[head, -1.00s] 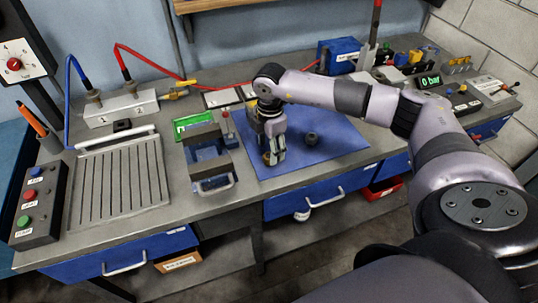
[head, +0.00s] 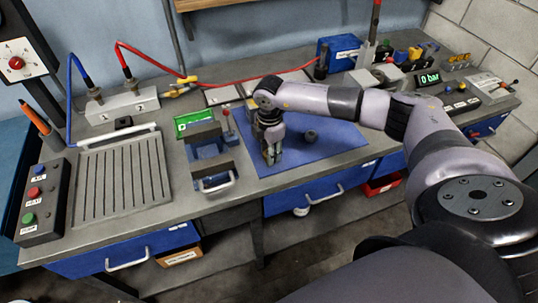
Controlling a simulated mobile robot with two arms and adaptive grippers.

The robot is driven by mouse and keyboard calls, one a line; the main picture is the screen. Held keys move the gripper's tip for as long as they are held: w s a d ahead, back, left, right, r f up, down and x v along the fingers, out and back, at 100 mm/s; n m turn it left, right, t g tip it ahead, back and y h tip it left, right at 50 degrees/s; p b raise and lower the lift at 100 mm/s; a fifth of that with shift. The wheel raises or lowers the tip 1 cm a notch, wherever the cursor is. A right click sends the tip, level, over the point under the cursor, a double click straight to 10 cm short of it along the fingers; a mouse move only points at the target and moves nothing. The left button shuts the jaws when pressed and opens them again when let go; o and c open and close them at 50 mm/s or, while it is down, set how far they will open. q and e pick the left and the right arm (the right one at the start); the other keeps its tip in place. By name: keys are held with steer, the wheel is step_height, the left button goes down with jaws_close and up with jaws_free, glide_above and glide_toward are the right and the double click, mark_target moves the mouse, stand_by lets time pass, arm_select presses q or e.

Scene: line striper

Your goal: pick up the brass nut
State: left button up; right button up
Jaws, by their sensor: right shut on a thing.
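My right gripper (head: 272,157) points down low over the left part of the blue mat (head: 330,152). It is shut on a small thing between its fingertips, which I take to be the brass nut. Only a small tan patch of it shows, and the fingers hide the rest. I cannot tell whether it touches the mat. My left gripper is not in view.
A grey-blue vise (head: 208,160) with a handle stands close to the left of the gripper. A small red-knobbed lever (head: 228,122) and a green display (head: 194,121) are behind it. A slotted tray (head: 123,182) lies further left. The mat's right part is mostly clear.

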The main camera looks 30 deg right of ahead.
steer(key=c, duration=0.5)
steer(key=shift+c, duration=0.2)
